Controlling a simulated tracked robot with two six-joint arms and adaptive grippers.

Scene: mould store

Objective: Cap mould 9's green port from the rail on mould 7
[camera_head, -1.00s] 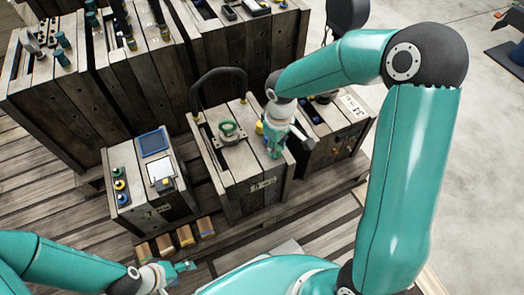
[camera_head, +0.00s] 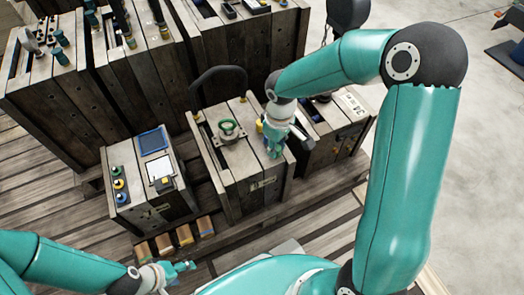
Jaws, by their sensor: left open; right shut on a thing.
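The middle mould (camera_head: 240,184) has a port with a green ring (camera_head: 229,128) on its top and a black hooped hose behind it. The left mould (camera_head: 150,210) carries a row of three round fittings (camera_head: 119,184) along its left edge, with yellow and blue showing. I cannot read the mould numbers. My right gripper (camera_head: 273,150) is low over the right part of the middle mould's top, to the right of the green ring. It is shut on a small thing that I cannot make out. My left gripper (camera_head: 190,266) is open and empty at the bottom, in front of the moulds.
The right mould (camera_head: 335,148) stands close beside my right gripper, partly behind it. Taller wooden moulds (camera_head: 140,95) line the back. Several small blocks (camera_head: 185,236) lie in front of the left mould. A blue-framed panel (camera_head: 152,141) is on the left mould.

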